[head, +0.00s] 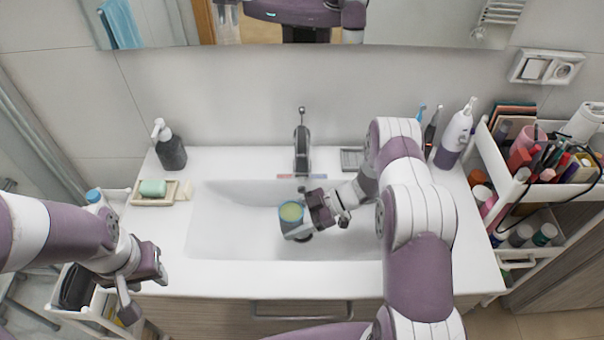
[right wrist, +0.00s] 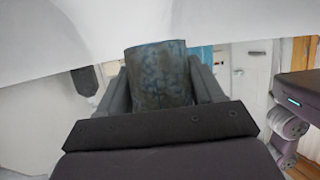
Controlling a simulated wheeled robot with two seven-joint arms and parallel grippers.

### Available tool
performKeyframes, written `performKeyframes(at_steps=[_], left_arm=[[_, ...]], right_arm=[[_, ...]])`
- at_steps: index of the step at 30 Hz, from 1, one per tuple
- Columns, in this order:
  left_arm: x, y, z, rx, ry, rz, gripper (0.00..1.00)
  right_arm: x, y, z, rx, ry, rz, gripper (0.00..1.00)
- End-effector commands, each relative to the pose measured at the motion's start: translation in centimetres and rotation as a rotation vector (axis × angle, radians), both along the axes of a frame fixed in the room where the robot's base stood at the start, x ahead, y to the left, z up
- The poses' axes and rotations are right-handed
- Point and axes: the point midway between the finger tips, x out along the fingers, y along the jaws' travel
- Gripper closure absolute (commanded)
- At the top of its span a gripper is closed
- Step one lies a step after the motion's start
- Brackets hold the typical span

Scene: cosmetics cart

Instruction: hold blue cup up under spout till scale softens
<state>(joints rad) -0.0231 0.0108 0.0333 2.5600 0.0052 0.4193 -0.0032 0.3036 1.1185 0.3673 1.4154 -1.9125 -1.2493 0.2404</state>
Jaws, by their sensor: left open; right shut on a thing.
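The blue cup (head: 287,228) is in my right gripper (head: 305,222), over the white basin. Yellow-green liquid shows inside it, and it looks roughly upright. In the right wrist view the cup (right wrist: 161,78) stands between the two fingers, its wall mottled blue and grey-brown. The grey tap (head: 302,150) stands at the back rim of the basin. In the head view the cup appears in front of and below its spout, apart from it. Scale on the spout is too small to make out. My left gripper (head: 140,278) is open and empty, left of the counter front.
The basin (head: 225,225) is otherwise clear. A dark soap dispenser (head: 170,147) and a soap dish (head: 154,193) stand at left. A white-and-purple bottle (head: 455,135) stands at right, beside a full cosmetics cart (head: 492,165). A mirror is behind.

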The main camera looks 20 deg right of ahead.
Motion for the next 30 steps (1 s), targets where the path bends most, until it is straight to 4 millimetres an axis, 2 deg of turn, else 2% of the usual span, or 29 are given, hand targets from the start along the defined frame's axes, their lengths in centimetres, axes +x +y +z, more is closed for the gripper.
performKeyframes(at_steps=[3,30], left_arm=[[0.0,0.0,1.1,0.0,0.0,0.0,0.57],[0.0,0.0,5.7,0.0,0.0,0.0,0.57]], right_arm=[[-0.4,0.2,1.0,0.001,0.002,-0.001,0.72],[-3.3,1.9,4.8,0.001,0.001,0.0,0.72]])
